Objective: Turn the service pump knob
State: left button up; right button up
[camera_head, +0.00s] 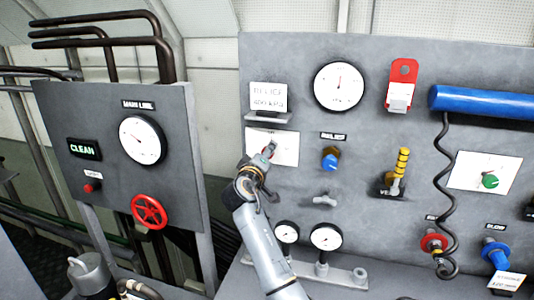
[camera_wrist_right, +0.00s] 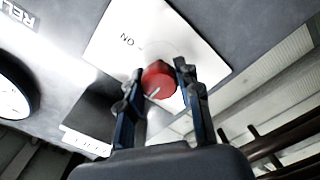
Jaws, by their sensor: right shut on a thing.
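The red knob (camera_wrist_right: 158,80) sits on a white plate (camera_wrist_right: 188,38) marked "ON" in the right wrist view. A white pointer line on the knob is angled toward the lower left of that view. My right gripper (camera_wrist_right: 159,73) is shut on the knob, with one finger on each side of it. In the head view the white plate (camera_head: 288,150) is on the left of the large grey panel. My right gripper (camera_head: 268,158) reaches it there and hides most of the knob. My left gripper is not in view.
A blue relief knob (camera_head: 330,159) and a grey lever (camera_head: 325,199) are to the right. Two small gauges (camera_head: 326,237) stand below. A separate panel with a red wheel (camera_head: 149,211) is at left.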

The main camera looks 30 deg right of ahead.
jog(key=shift+r, duration=0.35)
jog(key=o, duration=1)
jog(key=shift+o, duration=0.8)
jog(key=shift+w+d+f, duration=0.1)
jog(key=shift+f, duration=0.2)
jog(key=shift+a, duration=0.2)
jog(key=v, duration=1.1)
jog(key=shift+s+a, duration=0.2)
jog(key=shift+s, duration=0.1)
